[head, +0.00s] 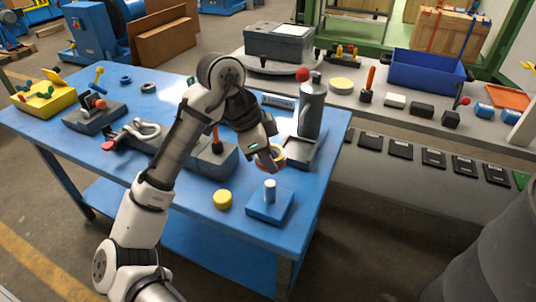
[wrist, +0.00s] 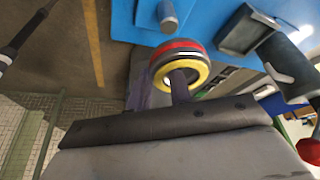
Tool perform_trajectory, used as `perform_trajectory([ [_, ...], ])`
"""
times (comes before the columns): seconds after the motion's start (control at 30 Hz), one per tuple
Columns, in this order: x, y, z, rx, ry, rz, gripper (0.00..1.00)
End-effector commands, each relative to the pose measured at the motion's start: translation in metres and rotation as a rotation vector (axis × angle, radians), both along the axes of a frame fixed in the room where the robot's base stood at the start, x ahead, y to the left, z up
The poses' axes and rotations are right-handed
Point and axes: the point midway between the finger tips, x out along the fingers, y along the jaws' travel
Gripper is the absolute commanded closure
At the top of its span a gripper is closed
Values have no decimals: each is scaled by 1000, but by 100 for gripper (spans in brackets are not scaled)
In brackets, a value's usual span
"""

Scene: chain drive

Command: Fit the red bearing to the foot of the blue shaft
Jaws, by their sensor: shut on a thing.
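The red bearing (head: 278,154) is a ring with a red outer side and a yellow face. My gripper (head: 268,160) is shut on it and holds it in the air above the blue table's front right part. A blue square block (head: 262,206) with an upright pale grey-blue shaft (head: 270,190) stands below and apart from the bearing. The shaft (wrist: 167,16) also shows at the wrist view's top edge.
A yellow disc (head: 223,199) lies left of the block. A grey cylinder with a red ball (head: 311,115) stands behind on a grey tray. A grey block (head: 212,160) with an orange-handled tool is left of my gripper. The table's front right edge is close to the blue block.

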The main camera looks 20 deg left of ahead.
Motion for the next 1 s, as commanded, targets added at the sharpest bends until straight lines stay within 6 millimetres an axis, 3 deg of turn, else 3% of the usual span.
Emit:
perform_trajectory([
  [0.13, 0, 0, 2, 0, 0, 1, 100],
  [0.7, 0, 0, -49, 0, 0, 1, 100],
  [1.0, 0, 0, -58, 1, 0, 1, 100],
])
